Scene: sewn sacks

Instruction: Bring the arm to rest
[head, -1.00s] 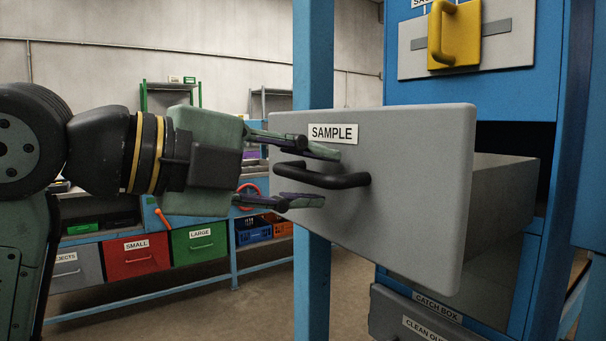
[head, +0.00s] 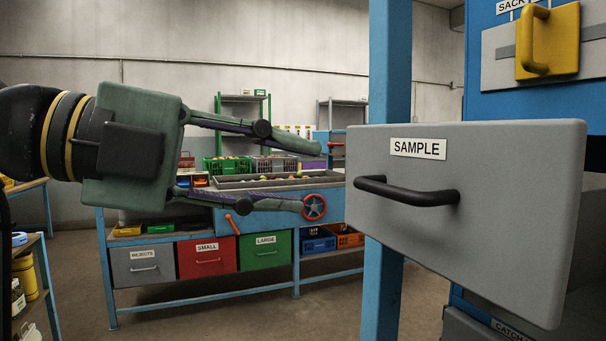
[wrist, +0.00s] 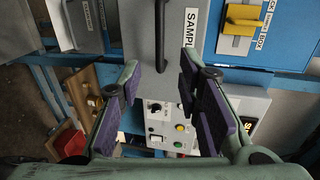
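My gripper (head: 312,174) is open and empty in the head view, its two fingers pointing right toward the SAMPLE drawer. The grey SAMPLE drawer (head: 480,240) is pulled out of the blue cabinet, and its black handle (head: 405,192) is clear of my fingers. In the wrist view my gripper (wrist: 160,100) shows its purple finger pads spread apart with nothing between them. The drawer handle (wrist: 159,40) shows beyond the fingertips at the top of the wrist view.
A blue post (head: 388,90) stands beside the drawer. A yellow handle (head: 535,42) is on the cabinet above. A blue workbench (head: 230,290) with grey REJECTS (head: 143,262), red SMALL (head: 207,257) and green LARGE (head: 265,249) drawers stands behind. Floor shows between bench and cabinet.

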